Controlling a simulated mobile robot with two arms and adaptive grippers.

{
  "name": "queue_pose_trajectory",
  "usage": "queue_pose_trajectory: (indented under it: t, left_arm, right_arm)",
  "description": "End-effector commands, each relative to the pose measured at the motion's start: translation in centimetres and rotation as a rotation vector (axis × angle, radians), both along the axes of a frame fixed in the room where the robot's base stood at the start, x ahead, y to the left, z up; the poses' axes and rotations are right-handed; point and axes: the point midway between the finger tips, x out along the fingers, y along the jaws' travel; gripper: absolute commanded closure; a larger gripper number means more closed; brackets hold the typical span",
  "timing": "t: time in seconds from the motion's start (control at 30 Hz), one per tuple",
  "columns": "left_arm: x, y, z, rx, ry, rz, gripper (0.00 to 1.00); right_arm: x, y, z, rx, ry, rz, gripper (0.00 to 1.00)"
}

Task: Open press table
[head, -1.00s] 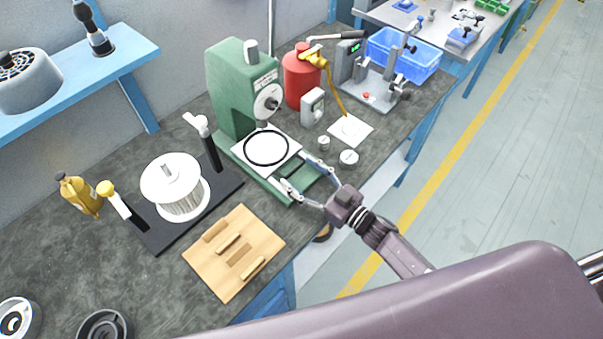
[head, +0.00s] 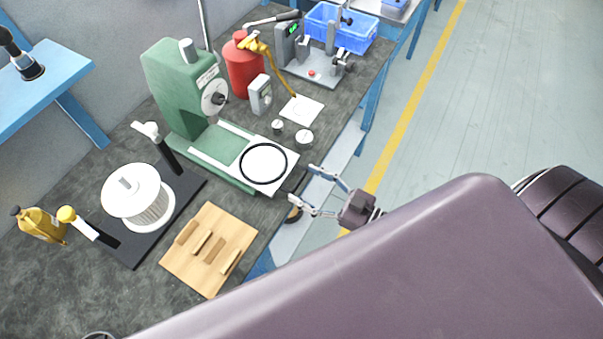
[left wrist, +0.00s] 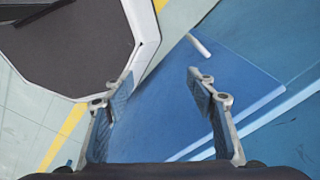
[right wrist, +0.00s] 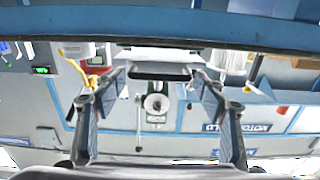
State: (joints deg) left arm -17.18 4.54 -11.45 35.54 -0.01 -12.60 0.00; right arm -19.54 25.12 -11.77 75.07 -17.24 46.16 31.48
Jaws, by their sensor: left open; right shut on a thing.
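The green press (head: 178,85) stands on the dark bench. Its white sliding table (head: 230,137), with a black ring (head: 263,164) on its front part, extends out toward the bench's front edge. My right gripper (head: 300,184) is at the table's front end, its two fingers at either side of that end, shut on it. In the right wrist view, the table's dark front edge (right wrist: 160,74) lies between the fingertips.
A wooden block board (head: 210,250) and a white spool (head: 138,195) stand left of the press. Small round weights (head: 304,137), a grey meter (head: 260,95), a red canister (head: 243,65) and a blue crate (head: 340,27) are right of it. Floor beyond the bench is clear.

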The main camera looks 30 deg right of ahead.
Motion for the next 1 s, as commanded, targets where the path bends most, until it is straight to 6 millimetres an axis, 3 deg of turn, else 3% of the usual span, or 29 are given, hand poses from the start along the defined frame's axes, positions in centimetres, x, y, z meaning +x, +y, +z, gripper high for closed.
queue_pose_trajectory:
  t: [0.1,0.13,0.27,0.67,1.0]
  left_arm:
    - [0.0,0.0,0.0,0.000,0.000,0.000,0.48]
    - [0.0,0.0,0.0,0.000,0.000,0.000,0.48]
    - [0.0,0.0,0.0,0.000,0.001,0.000,0.48]
    - [-0.2,0.3,0.0,0.004,0.002,-0.001,0.48]
    - [-0.1,0.1,0.0,0.001,0.001,0.000,0.48]
  right_arm:
    - [0.0,0.0,-0.1,-0.001,0.001,-0.001,0.78]
    - [0.0,0.0,0.0,-0.001,0.001,-0.001,0.32]
    - [0.0,0.0,0.0,-0.001,0.001,0.000,0.17]
    - [-0.6,-0.4,-0.1,-0.001,0.003,-0.001,0.17]
    - [-6.2,-4.1,-0.2,-0.002,0.006,0.000,0.17]
